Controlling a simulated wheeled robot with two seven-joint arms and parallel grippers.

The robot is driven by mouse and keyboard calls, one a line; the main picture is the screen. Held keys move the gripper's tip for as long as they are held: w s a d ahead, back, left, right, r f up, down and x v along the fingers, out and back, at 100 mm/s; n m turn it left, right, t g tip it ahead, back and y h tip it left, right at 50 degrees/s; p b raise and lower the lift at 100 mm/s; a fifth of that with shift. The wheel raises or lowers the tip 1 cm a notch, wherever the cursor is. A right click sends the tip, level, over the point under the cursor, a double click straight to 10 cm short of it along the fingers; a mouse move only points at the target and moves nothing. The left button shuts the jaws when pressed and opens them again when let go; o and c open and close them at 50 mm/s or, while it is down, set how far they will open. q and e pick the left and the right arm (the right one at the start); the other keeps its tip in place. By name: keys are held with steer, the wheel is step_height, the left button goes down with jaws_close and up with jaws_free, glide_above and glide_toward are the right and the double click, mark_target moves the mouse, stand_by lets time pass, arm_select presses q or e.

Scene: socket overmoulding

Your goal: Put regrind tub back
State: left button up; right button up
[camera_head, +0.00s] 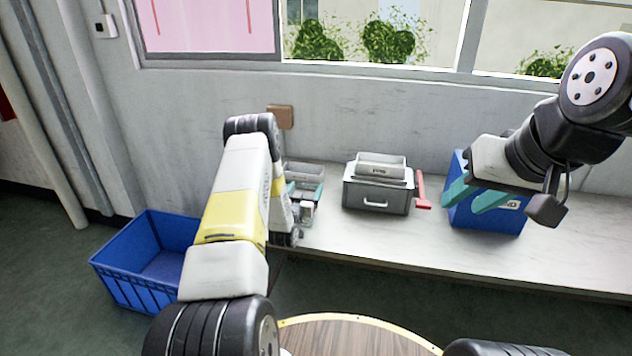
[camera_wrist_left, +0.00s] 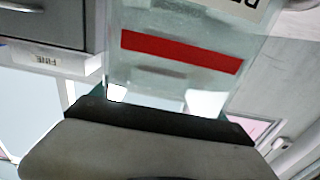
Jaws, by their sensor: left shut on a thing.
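A translucent tub (camera_wrist_left: 170,75) with a red stripe and a partly cut-off label starting "RE" fills the middle of the left wrist view, which is upside down. In the head view the tub (camera_head: 304,171) shows behind my left wrist, partly hidden, near the wall end of the bench. My left gripper (camera_head: 303,190) is shut on this tub; its teal fingers show beside it. I cannot tell whether the tub touches the bench. My right gripper (camera_head: 474,196) is open and empty, its teal fingers in front of a blue bin (camera_head: 500,217) with a label ending "ND".
A grey box (camera_head: 375,197) with a handle and a labelled top piece stands right of the tub, with a red lever (camera_head: 421,190) at its side. The bench (camera_head: 440,250) is clear in front. A blue crate (camera_head: 120,270) sits at the left. A round wooden table (camera_head: 350,338) is nearest.

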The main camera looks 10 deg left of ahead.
arm_select(q)
steer(key=shift+f, duration=0.15)
steer(key=o, duration=2)
steer(key=shift+c, duration=0.2)
